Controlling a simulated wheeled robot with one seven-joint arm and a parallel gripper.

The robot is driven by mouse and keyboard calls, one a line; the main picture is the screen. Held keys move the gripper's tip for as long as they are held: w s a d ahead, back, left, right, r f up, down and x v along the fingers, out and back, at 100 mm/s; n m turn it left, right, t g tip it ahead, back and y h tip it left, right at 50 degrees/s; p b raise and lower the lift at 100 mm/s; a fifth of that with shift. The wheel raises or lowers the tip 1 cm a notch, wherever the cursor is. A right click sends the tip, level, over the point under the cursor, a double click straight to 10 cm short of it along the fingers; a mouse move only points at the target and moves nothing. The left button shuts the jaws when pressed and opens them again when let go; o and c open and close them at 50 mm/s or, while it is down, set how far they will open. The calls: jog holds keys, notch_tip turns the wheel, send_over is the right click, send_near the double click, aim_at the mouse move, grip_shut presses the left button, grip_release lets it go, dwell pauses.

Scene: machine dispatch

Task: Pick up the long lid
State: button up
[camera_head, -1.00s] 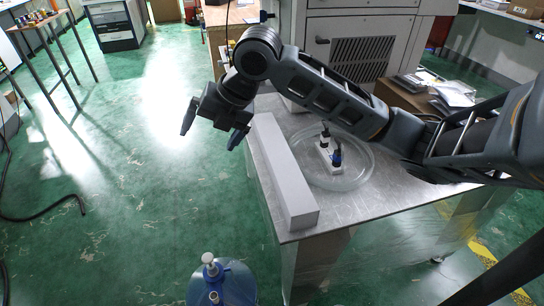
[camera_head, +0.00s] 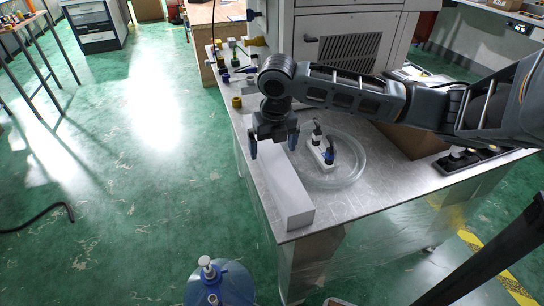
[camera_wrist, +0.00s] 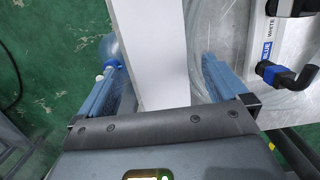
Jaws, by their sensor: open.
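The long lid (camera_head: 287,198) is a long, pale grey-white bar lying along the left edge of the metal table. My gripper (camera_head: 273,146) points down above the far part of the lid, with one finger on each side of it in the picture. In the wrist view the lid (camera_wrist: 152,40) runs between the two blue fingers of my gripper (camera_wrist: 159,55), which are wide apart. The fingers look clear of the lid's sides. Its far end is hidden behind my gripper in the head view, and I cannot tell the exact height gap.
Small fittings (camera_head: 237,102) sit at the table's back left. A blue water jug (camera_head: 232,288) stands by the table's front. Open floor lies left.

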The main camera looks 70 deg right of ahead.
jog(key=shift+d+f, duration=0.1)
jog(key=shift+f, duration=0.55)
jog(key=shift+c, duration=0.4)
jog(key=c, duration=1)
